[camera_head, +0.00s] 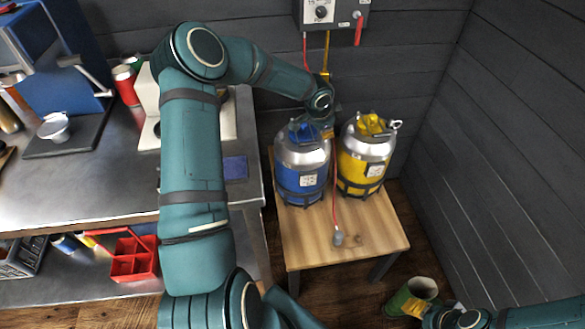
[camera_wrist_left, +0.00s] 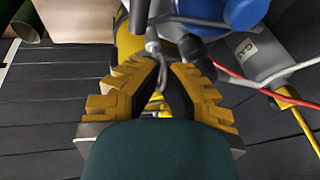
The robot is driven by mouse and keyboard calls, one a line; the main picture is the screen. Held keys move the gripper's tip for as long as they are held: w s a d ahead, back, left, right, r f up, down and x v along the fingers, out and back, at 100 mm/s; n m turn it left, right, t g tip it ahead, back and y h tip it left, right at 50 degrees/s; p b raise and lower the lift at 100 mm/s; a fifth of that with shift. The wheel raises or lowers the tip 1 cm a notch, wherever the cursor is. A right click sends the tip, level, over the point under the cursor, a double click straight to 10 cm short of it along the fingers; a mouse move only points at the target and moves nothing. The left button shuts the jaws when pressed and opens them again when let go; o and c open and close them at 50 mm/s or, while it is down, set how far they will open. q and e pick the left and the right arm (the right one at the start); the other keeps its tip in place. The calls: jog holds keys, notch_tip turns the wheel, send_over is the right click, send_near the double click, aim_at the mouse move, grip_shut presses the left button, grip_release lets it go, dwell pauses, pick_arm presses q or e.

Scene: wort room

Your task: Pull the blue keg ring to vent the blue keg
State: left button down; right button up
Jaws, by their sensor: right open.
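The blue keg (camera_head: 300,178) stands on the wooden table, with a blue fitting (camera_head: 303,131) on its silver top. I cannot make out its ring clearly. My left gripper (camera_head: 328,132) is at the right side of the blue keg's top, largely hidden by my arm. In the left wrist view its fingertips (camera_wrist_left: 167,64) are close together, near a thin grey metal part (camera_wrist_left: 152,42); I cannot tell whether they grip it. A blue rounded part (camera_wrist_left: 245,12) shows at upper right.
The yellow keg (camera_head: 362,165) stands close right of the blue one on the wooden table (camera_head: 345,225). A red hose (camera_head: 334,185) hangs in front. A grey control box (camera_head: 335,12) is on the wall. A steel counter (camera_head: 75,185) is at left.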

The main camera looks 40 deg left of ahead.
pick_arm(q)
jog(key=shift+w+a+r+p, duration=0.15)
jog(key=shift+r+p, duration=0.15)
jog(key=shift+r, duration=0.35)
jog(key=shift+f, duration=0.25)
dwell(4.4)
jog(key=shift+f+b, duration=0.3)
jog(key=shift+f, duration=0.05)
jog(key=shift+c, duration=0.7)
grip_release()
jog(key=shift+f, duration=0.1)
